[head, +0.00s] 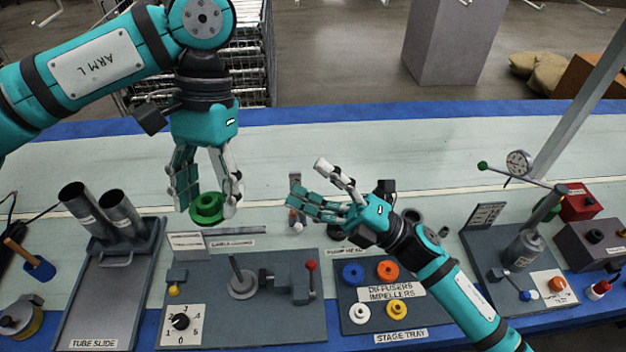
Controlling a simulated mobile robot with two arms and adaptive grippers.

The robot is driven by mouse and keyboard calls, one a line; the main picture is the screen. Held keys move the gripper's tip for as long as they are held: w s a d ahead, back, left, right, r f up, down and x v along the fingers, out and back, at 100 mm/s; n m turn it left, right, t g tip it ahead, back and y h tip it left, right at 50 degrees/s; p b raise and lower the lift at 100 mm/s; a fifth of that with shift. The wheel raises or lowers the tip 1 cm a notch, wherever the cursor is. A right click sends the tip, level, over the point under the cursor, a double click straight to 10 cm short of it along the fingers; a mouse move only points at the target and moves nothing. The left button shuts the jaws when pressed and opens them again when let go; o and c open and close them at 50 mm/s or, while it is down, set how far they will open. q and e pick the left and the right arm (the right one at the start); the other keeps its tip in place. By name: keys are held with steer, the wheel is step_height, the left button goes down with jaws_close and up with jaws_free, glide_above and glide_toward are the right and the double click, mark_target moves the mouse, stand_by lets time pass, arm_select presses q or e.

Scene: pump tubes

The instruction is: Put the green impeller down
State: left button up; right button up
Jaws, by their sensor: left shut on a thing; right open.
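The green impeller (207,208) is a green ring-shaped part in the head view, left of centre. My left gripper (207,195) points down and is shut on it, above the bench near the back edge of the labelled grey station. My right gripper (307,186) is open and empty, its fingers pointing left, behind the stage tray. The stage tray (420,318) holds a blue part (353,273), an orange part (388,270), a white part (359,313) and a yellow part (396,309). The exact height of the impeller is hard to tell.
A grey station with an upright post (236,268), red-knobbed lever (311,266) and dial (181,322) stands in front of the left gripper. The tube slide (105,290) with two tubes is at left. A lever press (523,250) stands at right. The pale bench behind is mostly clear.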

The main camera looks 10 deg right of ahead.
mark_target(218, 199)
steer(key=s+r+n+g+h, duration=0.3)
steer(key=n+g, duration=0.1)
steer(key=n, duration=0.7)
steer(key=s+r+n+g+h, duration=0.25)
steer(key=n+g, duration=0.25)
steer(key=n, duration=0.6)
steer(key=a, duration=0.8)
steer(key=w+a+f, duration=0.1)
steer(key=a, duration=0.3)
steer(key=shift+a, duration=0.25)
steer(key=c, duration=1.1)
arm_select(q)
steer(key=o, duration=1.5)
arm_select(e)
steer(key=shift+c, duration=0.7)
steer(key=shift+f, duration=0.1)
